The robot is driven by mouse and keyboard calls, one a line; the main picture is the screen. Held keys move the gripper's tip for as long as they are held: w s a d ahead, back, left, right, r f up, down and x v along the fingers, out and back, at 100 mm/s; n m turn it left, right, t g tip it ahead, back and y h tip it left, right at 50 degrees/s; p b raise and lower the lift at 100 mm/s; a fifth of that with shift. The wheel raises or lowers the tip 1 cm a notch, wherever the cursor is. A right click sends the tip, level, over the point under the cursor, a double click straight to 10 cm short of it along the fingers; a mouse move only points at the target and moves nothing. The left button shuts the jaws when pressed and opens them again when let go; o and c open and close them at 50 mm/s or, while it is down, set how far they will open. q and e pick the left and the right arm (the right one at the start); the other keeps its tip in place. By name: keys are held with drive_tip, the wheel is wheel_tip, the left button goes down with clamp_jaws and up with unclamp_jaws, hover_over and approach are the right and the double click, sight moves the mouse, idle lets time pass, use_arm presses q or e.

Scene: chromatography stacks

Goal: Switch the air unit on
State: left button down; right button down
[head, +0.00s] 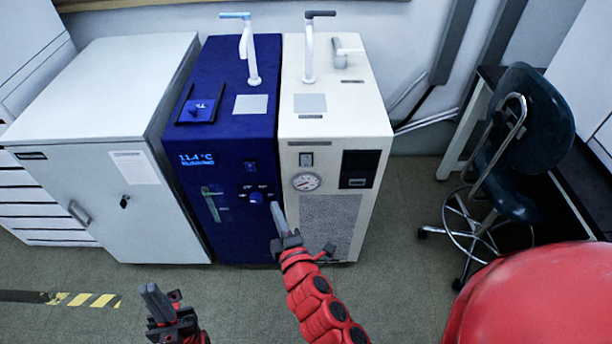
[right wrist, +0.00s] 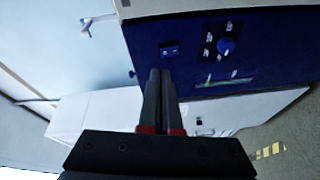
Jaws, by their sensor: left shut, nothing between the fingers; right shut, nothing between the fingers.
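Two floor units stand side by side. The cream unit (head: 335,110) has a round pressure gauge (head: 306,181), a rocker switch (head: 306,159) above it and a dark panel. No readable label tells which is the air unit. My right gripper (head: 275,207) is shut and empty in front of the units, near the knob in the picture. In the right wrist view its fingertips (right wrist: 160,73) appear just below the blue unit's switch (right wrist: 169,49); contact cannot be told. My left gripper (head: 150,290) is shut and empty, low at the left.
A grey-white cabinet (head: 100,90) stands directly left of the blue unit. Taps rise from both unit tops. A dark chair (head: 520,130) stands at the right beside a bench. Striped floor tape (head: 80,299) lies at the lower left. Floor in front of the units is open.

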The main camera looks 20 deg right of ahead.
drive_tip(key=s+d+m+g+h+b, duration=0.1)
drive_tip(key=d+h, duration=0.4)
drive_tip(key=d, duration=0.2)
drive_tip(key=shift+s+d+f+m+g+h, duration=0.2)
drive_tip(key=shift+s+m+g+h, duration=0.1)
drive_tip(key=shift+s+g+h, duration=0.1)
drive_tip(key=shift+w, duration=0.1)
drive_tip(key=p, duration=0.2)
approach(306, 166)
drive_tip(key=x, duration=0.6)
drive_tip(key=shift+w+d, duration=0.2)
drive_tip(key=shift+w+f, duration=0.15)
drive_tip(key=shift+w, duration=0.05)
